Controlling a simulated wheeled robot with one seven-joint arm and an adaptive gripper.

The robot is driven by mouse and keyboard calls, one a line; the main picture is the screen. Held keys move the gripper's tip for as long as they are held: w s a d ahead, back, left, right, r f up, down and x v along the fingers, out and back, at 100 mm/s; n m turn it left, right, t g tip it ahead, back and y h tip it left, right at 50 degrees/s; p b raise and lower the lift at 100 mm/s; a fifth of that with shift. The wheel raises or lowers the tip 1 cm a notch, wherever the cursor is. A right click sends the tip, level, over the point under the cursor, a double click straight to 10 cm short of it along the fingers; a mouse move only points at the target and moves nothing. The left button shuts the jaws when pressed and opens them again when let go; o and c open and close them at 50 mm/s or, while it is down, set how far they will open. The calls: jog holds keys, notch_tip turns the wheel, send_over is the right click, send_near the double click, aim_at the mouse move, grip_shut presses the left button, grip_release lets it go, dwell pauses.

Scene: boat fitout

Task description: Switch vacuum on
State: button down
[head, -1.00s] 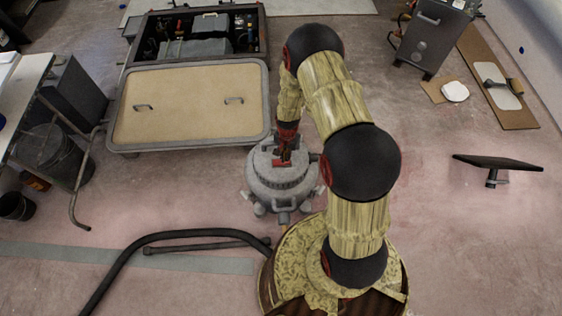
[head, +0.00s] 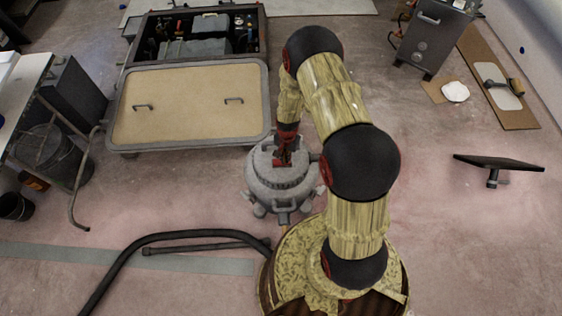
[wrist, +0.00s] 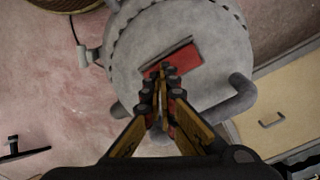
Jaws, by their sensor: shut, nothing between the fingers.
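The vacuum (head: 262,190) is a round grey canister standing on the floor in front of my base. In the wrist view its grey lid (wrist: 130,50) fills the middle. A red rocker switch (wrist: 187,66) sits in a dark-edged recess on the lid. My gripper (wrist: 168,71) is shut and empty, with its fingertips over the left part of the red switch. I cannot tell whether they touch or press it. In the head view my gripper (head: 283,162) points down at the lid top and hides most of the switch.
A black hose (head: 130,254) lies on the floor left of my base. A tan hatch panel (head: 190,105) with two handles lies behind the vacuum, beside an open equipment bay (head: 198,35). A grey metal cabinet (head: 431,35) stands at the back right. Floor on the right is mostly clear.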

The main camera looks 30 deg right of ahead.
jog(key=shift+f, duration=0.15)
jog(key=shift+r+p, duration=2.4)
jog(key=shift+r, duration=1.15)
